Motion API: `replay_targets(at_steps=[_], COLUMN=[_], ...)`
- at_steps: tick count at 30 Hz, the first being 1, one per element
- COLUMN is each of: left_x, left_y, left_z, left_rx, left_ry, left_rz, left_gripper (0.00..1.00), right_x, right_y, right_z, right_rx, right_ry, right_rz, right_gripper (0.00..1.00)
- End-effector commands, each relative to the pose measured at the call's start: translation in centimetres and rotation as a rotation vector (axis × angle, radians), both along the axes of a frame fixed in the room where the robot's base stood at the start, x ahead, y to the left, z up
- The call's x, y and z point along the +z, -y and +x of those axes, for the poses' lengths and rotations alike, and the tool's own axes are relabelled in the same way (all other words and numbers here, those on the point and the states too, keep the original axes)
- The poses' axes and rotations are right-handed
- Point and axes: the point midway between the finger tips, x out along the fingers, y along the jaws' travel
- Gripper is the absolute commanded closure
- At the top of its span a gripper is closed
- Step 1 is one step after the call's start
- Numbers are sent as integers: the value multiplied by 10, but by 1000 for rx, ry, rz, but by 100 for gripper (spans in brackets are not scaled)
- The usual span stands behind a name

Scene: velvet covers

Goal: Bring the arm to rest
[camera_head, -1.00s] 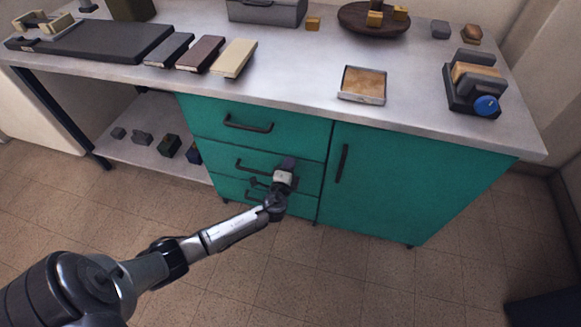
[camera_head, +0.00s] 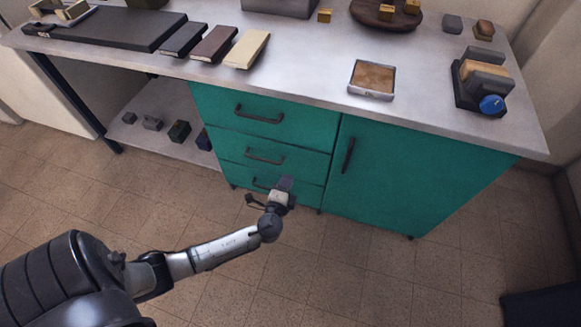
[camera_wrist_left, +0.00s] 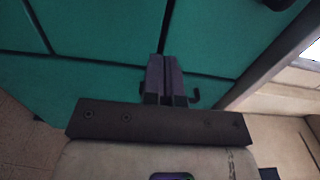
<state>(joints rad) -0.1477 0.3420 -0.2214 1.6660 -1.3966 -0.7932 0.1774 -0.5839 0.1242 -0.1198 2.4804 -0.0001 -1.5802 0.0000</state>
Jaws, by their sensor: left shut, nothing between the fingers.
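My left arm comes in from the lower left in the head view. Its gripper (camera_head: 284,183) is low in front of the teal drawers (camera_head: 262,153), near the bottom drawer's handle. In the left wrist view the gripper's two fingers (camera_wrist_left: 166,82) lie together, shut and empty, pointing at the teal drawer fronts (camera_wrist_left: 100,75). I cannot tell whether the fingertips touch the front. The drawers look closed. My right gripper is not in view.
A teal cabinet door (camera_head: 405,180) is right of the drawers. The worktop (camera_head: 310,75) above holds several books, a dark board (camera_head: 105,28), a small tray (camera_head: 372,80) and a block holder (camera_head: 482,85). An open shelf (camera_head: 165,115) holds small blocks. The tiled floor (camera_head: 330,265) in front is clear.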

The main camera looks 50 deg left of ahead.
Motion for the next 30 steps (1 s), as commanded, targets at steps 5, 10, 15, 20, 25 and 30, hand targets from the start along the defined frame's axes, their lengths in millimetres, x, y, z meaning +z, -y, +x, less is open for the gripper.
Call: replay_targets(at_steps=[5, 10, 15, 20, 25, 30], left_x=[0, 0, -1, 0, -8, -1], left_y=[10, 14, 14, 10, -12, -2], left_z=[-16, -22, -23, -25, -45, -65], left_rx=[-1, -1, -1, 32, 241, 415], left_ry=[-1, -1, 0, -11, -66, -151], left_rz=[-2, -1, 0, 28, -119, -480], left_gripper=[100, 100, 100, 100, 100, 100], right_x=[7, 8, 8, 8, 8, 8], right_y=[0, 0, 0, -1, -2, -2], right_z=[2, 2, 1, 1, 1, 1], right_rx=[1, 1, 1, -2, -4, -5], right_ry=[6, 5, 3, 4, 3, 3], right_rz=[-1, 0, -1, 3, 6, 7], right_gripper=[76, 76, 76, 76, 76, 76])
